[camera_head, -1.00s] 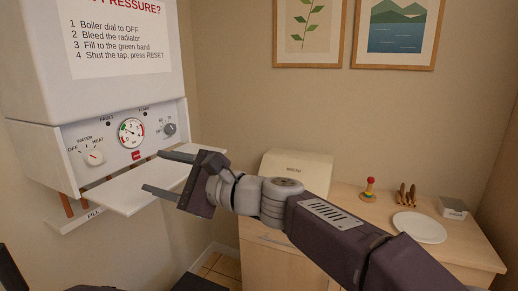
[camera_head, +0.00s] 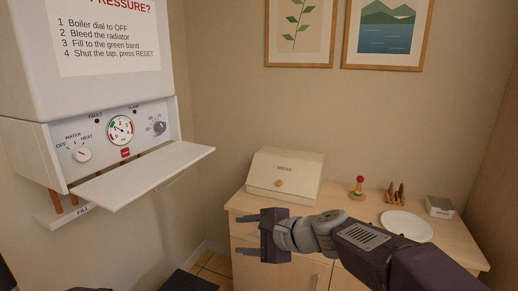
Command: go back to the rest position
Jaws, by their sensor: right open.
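My right gripper (camera_head: 244,234) is open and empty, in front of the left edge of the wooden cabinet. Its two fingers point left and its arm comes in from the lower right. It is apart from the white boiler (camera_head: 105,38) at the left. The boiler's selector dial (camera_head: 82,154), pressure gauge (camera_head: 120,130), red button (camera_head: 125,153) and grey knob (camera_head: 159,128) are all in plain sight. The boiler's flap (camera_head: 150,172) hangs open, level below the panel. My left gripper is not in view.
The cabinet (camera_head: 450,253) carries a bread box (camera_head: 285,175), a stacking toy (camera_head: 358,188), a small wooden rack (camera_head: 394,192), a white plate (camera_head: 406,226) and a small grey box (camera_head: 439,207). A shelf marked FILL (camera_head: 80,211) sits below the boiler. Space between boiler and cabinet is free.

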